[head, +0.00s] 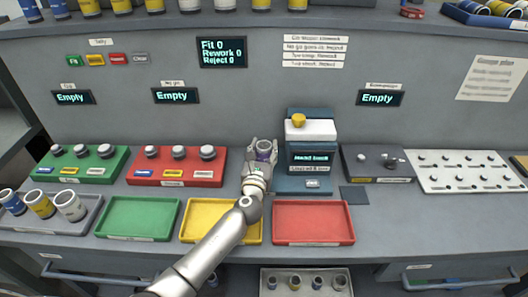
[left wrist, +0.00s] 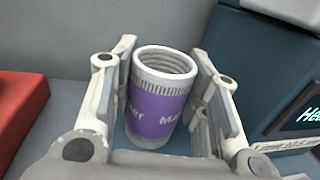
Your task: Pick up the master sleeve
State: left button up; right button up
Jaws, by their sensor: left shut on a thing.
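The master sleeve (left wrist: 160,98) is a metal ring with a purple band, knurled bands at its ends and a threaded bore. It also shows in the head view (head: 264,147), just left of the dark teal gauge unit. My left gripper (head: 262,153) is shut on it, with a finger on each side in the left wrist view (left wrist: 160,105). The sleeve is upright or nearly so, its open end up. I cannot tell whether its base touches the bench. My right gripper is not in view.
The gauge unit (head: 305,180) stands close on the right. A red gauge rack (head: 178,184) is on the left. Empty green (head: 137,236), yellow (head: 250,234) and red (head: 313,241) trays lie in front. A grey tray (head: 85,228) holds several sleeves.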

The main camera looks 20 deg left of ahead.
pick_arm(q)
jog(key=shift+r, duration=0.5)
notch_tip(320, 180, up, 3)
jog(key=shift+f+p, duration=0.1)
jog(key=shift+p, duration=0.8)
jog(key=s+a+r, duration=0.1)
jog(key=s+r, duration=0.3)
jog(key=s, duration=0.2)
jog(key=s+a+r+p, duration=0.1)
jog(key=s+a+r, duration=0.1)
jog(key=s+r, duration=0.3)
jog(key=s, duration=0.2)
jog(key=shift+s+a+p, duration=0.25)
jog(key=shift+s+p, duration=0.05)
